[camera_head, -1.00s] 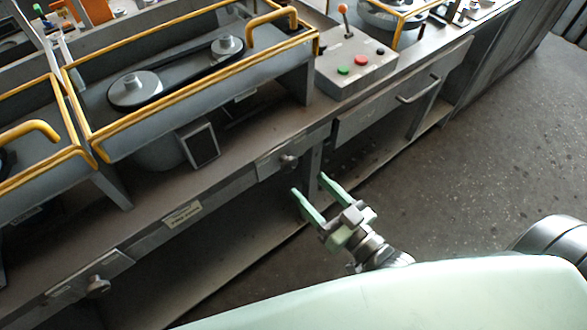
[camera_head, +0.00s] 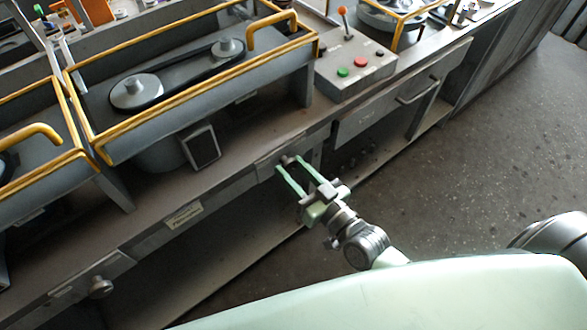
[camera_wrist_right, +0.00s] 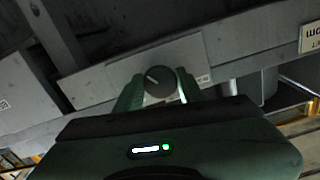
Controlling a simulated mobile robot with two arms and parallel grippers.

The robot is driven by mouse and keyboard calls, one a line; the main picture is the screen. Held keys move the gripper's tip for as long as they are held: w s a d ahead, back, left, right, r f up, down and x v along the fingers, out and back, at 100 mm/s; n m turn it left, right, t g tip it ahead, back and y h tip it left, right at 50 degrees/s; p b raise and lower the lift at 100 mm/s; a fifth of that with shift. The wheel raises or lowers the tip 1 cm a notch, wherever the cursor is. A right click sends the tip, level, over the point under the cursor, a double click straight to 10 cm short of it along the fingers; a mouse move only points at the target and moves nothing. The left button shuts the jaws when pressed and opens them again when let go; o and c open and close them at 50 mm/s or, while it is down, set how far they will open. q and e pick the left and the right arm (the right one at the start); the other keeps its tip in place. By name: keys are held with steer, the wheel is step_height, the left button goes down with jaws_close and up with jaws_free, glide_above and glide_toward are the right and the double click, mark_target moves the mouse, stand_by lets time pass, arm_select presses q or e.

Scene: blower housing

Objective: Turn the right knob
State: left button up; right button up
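The right knob (camera_head: 287,159) is a small round grey knob on the front panel of the workbench. It also shows in the right wrist view (camera_wrist_right: 161,83) as a dark disc with a light pointer mark. My right gripper (camera_head: 291,166) is pale green and its two fingers are spread apart. Its fingertips have reached the panel, one on each side of the knob. The wrist view shows the knob between the fingers; whether they touch it I cannot tell. A second, left knob (camera_head: 101,287) sits lower left on the bench front. My left gripper is not in view.
The workbench (camera_head: 243,134) carries a yellow-railed belt housing (camera_head: 180,81) and a control box (camera_head: 354,68) with buttons and an orange-tipped lever. A drawer handle (camera_head: 419,91) sticks out right of the knob. An open lower shelf lies below. The floor (camera_head: 470,170) at right is clear.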

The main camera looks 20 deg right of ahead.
jaws_close()
steer(key=shift+r+m+p, duration=0.1)
steer(key=shift+m+p, duration=0.45)
steer(key=shift+m, duration=0.85)
steer(key=o, duration=1.2)
jaws_free()
steer(key=v, duration=0.8)
steer(key=shift+b, duration=0.35)
